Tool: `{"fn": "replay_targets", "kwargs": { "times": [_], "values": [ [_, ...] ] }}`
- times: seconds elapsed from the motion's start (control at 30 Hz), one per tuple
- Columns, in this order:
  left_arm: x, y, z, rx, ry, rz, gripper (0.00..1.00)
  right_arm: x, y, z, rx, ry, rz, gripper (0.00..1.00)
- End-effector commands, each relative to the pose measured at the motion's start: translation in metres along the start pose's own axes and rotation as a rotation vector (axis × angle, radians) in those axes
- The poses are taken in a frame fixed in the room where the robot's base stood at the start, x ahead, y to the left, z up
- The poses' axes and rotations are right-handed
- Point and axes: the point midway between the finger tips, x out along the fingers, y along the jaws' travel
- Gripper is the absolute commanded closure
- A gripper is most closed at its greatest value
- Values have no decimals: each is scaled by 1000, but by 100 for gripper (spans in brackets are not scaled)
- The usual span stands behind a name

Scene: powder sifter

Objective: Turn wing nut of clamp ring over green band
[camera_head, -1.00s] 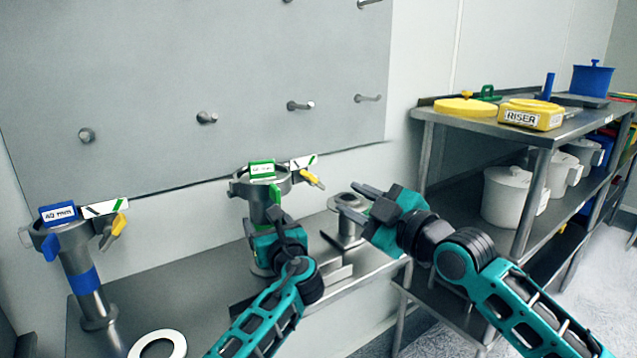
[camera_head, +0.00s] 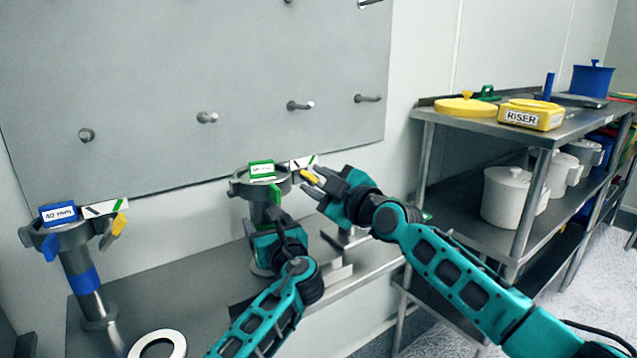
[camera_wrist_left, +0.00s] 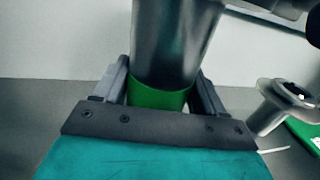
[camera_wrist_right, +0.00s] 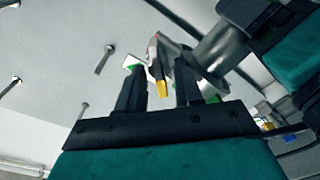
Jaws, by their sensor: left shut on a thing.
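The clamp ring (camera_head: 240,187) with the green label sits on top of its upright column over the green band (camera_wrist_left: 158,97). Its yellow wing nut (camera_head: 308,175) sticks out on the right side, under a white plate with a green stripe. My left gripper (camera_wrist_left: 160,85) is shut around the column at the green band. My right gripper (camera_head: 314,182) is at the wing nut, coming from the right. In the right wrist view its fingers are open, with the yellow wing nut (camera_wrist_right: 162,88) between them and a gap visible on both sides.
A second clamp ring (camera_head: 70,235) with a blue label and blue band stands at the left. A white ring (camera_head: 140,350) lies on the bench front. A panel with pegs (camera_head: 207,117) rises behind. A shelf rack (camera_head: 540,160) stands at the right.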

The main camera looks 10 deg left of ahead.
Motion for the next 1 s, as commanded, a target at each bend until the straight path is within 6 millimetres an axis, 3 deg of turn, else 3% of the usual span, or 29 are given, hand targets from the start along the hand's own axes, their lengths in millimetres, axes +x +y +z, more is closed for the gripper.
{"fn": "replay_targets", "kwargs": {
  "times": [0.23,0.6,1.0],
  "values": [
    [0,0,-1,0,2,0,95,0,0,0,0,0,0,66],
    [0,0,-1,0,2,0,95,0,0,0,0,0,0,100],
    [0,0,-1,0,2,0,95,0,0,0,12,0,0,100]
  ]
}}
